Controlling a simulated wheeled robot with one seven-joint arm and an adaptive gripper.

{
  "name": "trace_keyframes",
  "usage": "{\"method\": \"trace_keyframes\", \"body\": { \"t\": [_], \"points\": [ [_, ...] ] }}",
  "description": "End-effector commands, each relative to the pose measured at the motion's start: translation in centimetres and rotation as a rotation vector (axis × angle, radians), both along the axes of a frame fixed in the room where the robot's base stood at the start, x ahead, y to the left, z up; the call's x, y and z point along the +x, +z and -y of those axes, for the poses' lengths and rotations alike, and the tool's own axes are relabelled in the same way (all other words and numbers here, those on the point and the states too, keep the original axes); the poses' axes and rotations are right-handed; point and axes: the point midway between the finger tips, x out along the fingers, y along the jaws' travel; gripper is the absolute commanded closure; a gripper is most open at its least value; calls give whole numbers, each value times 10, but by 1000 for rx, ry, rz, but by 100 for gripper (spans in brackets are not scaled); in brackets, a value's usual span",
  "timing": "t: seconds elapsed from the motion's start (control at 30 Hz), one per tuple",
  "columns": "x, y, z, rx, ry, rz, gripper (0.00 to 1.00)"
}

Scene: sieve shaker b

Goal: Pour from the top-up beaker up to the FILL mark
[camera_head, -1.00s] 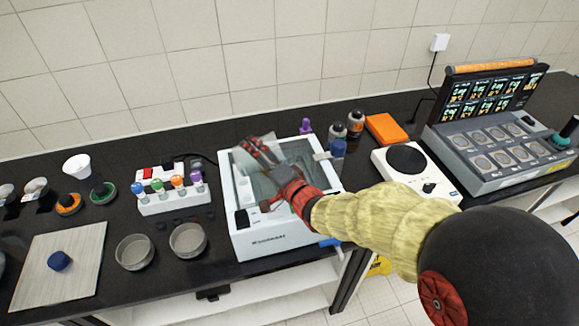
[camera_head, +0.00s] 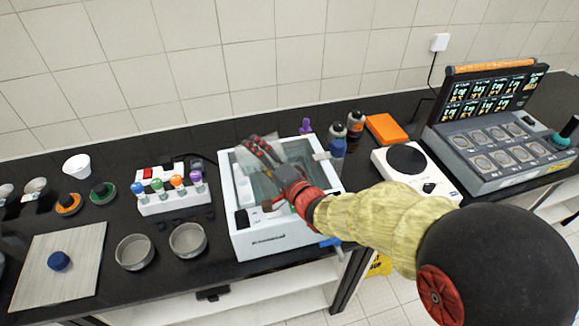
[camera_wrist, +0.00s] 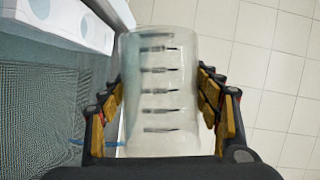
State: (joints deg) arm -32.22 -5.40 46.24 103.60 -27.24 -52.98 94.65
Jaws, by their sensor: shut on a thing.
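A clear beaker (camera_wrist: 163,100) with dark graduation lines fills the middle of the wrist view. My gripper (camera_wrist: 165,110) is shut on it, with jointed fingers on both sides of its wall. In the head view my gripper (camera_head: 262,150) is over the white water bath (camera_head: 265,240), and the beaker (camera_head: 252,148) shows faintly at the fingers. The beaker looks tilted. The bath is open, with a greyish basin inside. I cannot make out a FILL mark or a stream of liquid.
A hot plate (camera_head: 405,158) and a grey block with several wells (camera_head: 490,150) stand to the right. A rack of coloured-cap tubes (camera_head: 172,198) and two metal dishes (camera_head: 188,240) are to the left. Small bottles (camera_head: 355,124) and an orange box (camera_head: 386,129) stand behind.

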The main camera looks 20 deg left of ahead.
Motion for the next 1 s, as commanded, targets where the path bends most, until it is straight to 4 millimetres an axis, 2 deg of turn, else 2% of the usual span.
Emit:
{"method": "trace_keyframes", "body": {
  "t": [0.27,0.37,0.47,0.53,1.0],
  "points": [
    [0,1,0,2,0,0,84],
    [-8,8,-13,-93,4,64,84],
    [-8,-10,-14,-217,2,137,84],
    [-8,-6,-14,-294,2,185,84],
    [-7,-4,-13,-448,0,280,84]
  ]
}}
